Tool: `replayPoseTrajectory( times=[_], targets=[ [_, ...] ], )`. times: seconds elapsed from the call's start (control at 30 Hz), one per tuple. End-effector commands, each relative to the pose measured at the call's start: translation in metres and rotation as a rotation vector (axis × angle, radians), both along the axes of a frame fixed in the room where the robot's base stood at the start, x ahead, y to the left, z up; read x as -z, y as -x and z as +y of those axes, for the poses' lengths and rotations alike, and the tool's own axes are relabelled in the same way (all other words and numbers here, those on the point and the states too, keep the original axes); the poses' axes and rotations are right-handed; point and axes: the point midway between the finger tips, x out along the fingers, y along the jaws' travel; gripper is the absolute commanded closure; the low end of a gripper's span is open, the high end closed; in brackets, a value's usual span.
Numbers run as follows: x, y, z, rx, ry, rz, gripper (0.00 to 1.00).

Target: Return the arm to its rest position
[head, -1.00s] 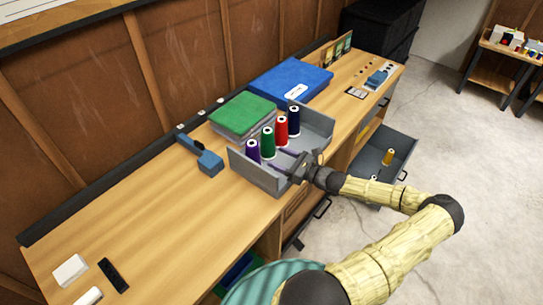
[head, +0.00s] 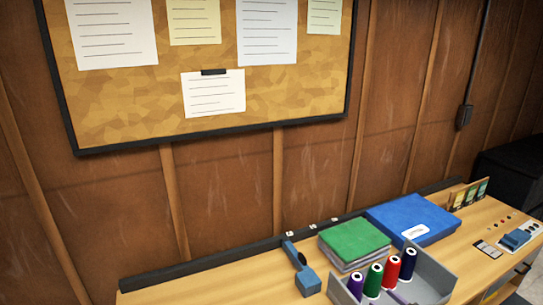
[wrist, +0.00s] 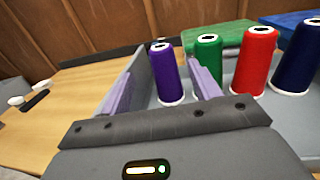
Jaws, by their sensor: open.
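In the wrist view my gripper (wrist: 166,80) is open, with a purple finger on each side. A purple spool (wrist: 167,75) stands upright between and beyond the fingers in the picture; I see nothing held. Green (wrist: 208,62), red (wrist: 258,60) and dark blue (wrist: 298,65) spools stand in a row to its right. In the head view the same purple (head: 356,286), green (head: 373,280), red (head: 391,272) and dark blue (head: 407,264) spools stand in a grey tray (head: 436,268). My arm and gripper are out of the head view.
A green box (head: 352,240) and a blue case (head: 412,217) lie behind the tray. A blue tool (head: 308,281) is left of it. A cork board (head: 140,110) hangs on the wall. The left part of the wooden bench (wrist: 75,90) is mostly clear.

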Motion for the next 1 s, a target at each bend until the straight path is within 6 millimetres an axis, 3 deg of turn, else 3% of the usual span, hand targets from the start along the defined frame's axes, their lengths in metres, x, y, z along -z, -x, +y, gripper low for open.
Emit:
replayPoseTrajectory(
  times=[0.03,0.1,0.4,0.87,1.0],
  targets=[
    [-0.018,0.000,0.000,0.000,0.001,0.000,0.38],
    [-0.032,0.000,0.000,0.000,0.001,0.000,0.38],
    [-0.066,0.000,0.000,0.000,0.000,0.000,0.38],
    [-0.093,0.000,0.000,0.000,0.000,0.000,0.38],
    [-0.089,0.000,-0.001,0.002,0.000,0.000,0.38]
  ],
)
